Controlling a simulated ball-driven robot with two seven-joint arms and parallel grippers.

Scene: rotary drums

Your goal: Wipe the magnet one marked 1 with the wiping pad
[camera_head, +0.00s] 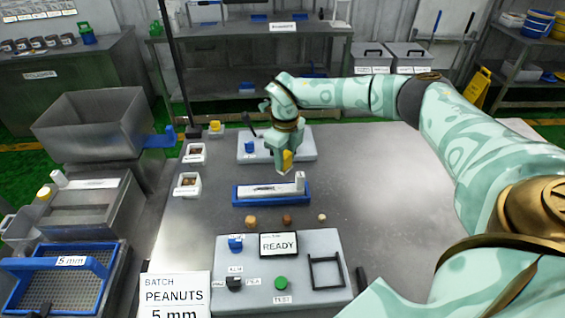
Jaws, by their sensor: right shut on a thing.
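My right gripper (285,163) points down over the middle of the steel table, shut on a small yellow block that looks like the wiping pad (288,157). Just below and in front of it is a blue tray (240,203) holding a long pale bar (265,189) with an upright white end at its right. This bar may be the magnet; its marking is too small to read. The pad appears above the tray, and I cannot tell whether it touches the bar. My left gripper is not in view.
A control box (230,299) with a READY screen (279,245) stands in front. Three small pieces lie between it and the tray. A grey panel (306,143) lies behind the gripper. Small white bins (187,191) stand left. The table's right side (380,180) is clear.

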